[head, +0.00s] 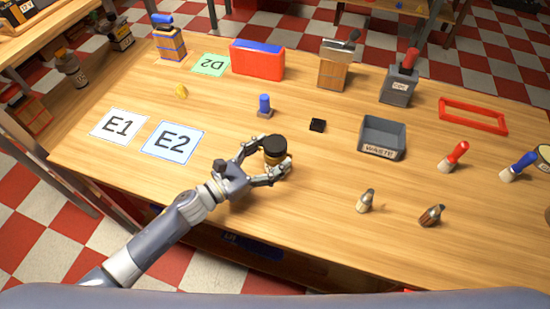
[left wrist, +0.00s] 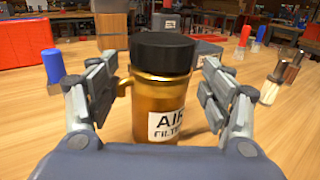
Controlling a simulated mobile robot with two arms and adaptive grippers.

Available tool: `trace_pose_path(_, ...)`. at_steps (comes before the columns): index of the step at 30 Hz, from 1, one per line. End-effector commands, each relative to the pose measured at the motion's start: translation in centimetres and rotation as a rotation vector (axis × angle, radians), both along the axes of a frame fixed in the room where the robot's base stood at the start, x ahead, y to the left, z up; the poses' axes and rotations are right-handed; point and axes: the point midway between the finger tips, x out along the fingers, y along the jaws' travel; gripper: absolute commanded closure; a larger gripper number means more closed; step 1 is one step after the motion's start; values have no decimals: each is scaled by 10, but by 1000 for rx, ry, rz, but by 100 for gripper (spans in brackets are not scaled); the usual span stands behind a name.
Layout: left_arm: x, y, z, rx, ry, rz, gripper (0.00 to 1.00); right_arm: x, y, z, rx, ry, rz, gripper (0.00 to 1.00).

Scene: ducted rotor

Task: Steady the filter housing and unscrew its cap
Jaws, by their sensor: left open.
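The filter housing (left wrist: 158,95) is an amber-gold cylinder with a white "AIR FILTER" label, standing upright on the table. Its black cap (left wrist: 162,52) is seated on top. In the head view the cap (head: 274,145) hides much of the housing (head: 275,161). My left gripper (head: 280,164) is open around the housing, with a finger on each side. In the left wrist view the fingers of the left gripper (left wrist: 158,85) show gaps to the housing's sides. My right gripper is not in view.
Brushes (head: 366,201) lie or stand to the right. Wood around the housing is clear.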

Motion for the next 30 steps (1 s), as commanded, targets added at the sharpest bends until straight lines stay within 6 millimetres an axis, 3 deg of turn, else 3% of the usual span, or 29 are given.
trace_pose_path(4,9,-11,1,-1,2,0,27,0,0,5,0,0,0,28)
trace_pose_path(11,10,-12,-1,0,1,1,27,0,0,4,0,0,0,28)
trace_pose_path(14,10,-12,-1,0,1,1,45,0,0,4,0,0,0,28)
trace_pose_path(19,10,-12,-1,-1,1,1,84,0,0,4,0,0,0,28)
trace_pose_path(30,10,-12,3,-2,-2,-1,86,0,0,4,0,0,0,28)
